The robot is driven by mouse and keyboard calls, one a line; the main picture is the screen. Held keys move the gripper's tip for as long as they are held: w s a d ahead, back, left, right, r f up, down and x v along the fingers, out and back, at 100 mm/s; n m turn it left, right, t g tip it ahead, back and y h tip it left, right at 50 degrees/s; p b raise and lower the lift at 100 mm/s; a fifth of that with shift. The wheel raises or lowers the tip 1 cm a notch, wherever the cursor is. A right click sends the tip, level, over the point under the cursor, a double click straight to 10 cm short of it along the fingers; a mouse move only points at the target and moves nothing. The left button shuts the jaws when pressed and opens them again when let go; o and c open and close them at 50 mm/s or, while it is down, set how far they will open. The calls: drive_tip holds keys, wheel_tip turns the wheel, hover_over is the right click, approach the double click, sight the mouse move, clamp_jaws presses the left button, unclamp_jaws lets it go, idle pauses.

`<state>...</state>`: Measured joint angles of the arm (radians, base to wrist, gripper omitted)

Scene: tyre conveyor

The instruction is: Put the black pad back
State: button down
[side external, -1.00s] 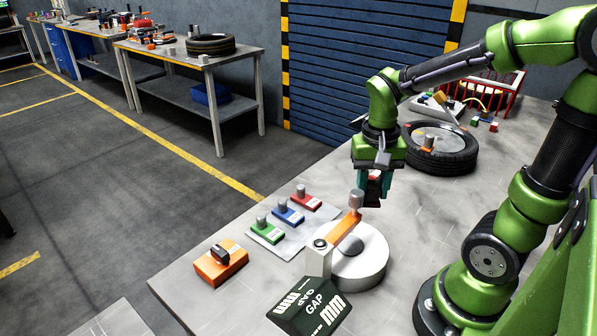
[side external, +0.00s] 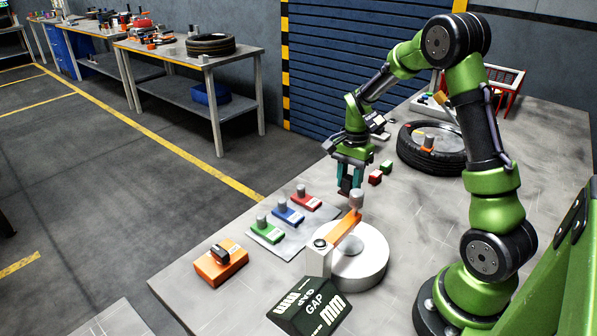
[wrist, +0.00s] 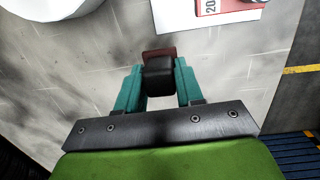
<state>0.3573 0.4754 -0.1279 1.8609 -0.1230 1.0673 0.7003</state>
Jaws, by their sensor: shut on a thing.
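My gripper (side external: 350,178) is shut on the black pad (wrist: 157,68) and holds it above the table. In the wrist view the pad sits between the two teal fingers (wrist: 158,88), with a dark red part (wrist: 160,52) showing just beyond it; I cannot tell whether that belongs to the pad. In the side view the pad (side external: 345,187) hangs below the fingers, behind the white round gauge stand (side external: 365,272) with its orange arm (side external: 344,229). A small red block (side external: 375,178) and a green block (side external: 387,166) lie on the table right of my gripper.
A grey plate (side external: 318,222) with green, blue and red knobbed blocks lies left of the gauge stand. An orange block (side external: 221,264) with a black knob and a black GAP display (side external: 310,308) stand in front. A tyre (side external: 432,165) and a red basket (side external: 508,88) are farther back.

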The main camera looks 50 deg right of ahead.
drive_tip(key=w+d, duration=0.1)
drive_tip(key=w, duration=0.1)
drive_tip(key=w+d, duration=0.1)
drive_tip(key=w, duration=0.2)
drive_tip(key=w+d+f, duration=0.1)
drive_tip(key=w, duration=0.2)
drive_tip(key=shift+d, duration=0.3)
drive_tip(key=shift+f, duration=1.65)
drive_tip(key=shift+f, duration=0.1)
drive_tip(key=c, duration=0.7)
unclamp_jaws()
drive_tip(key=shift+f, duration=0.1)
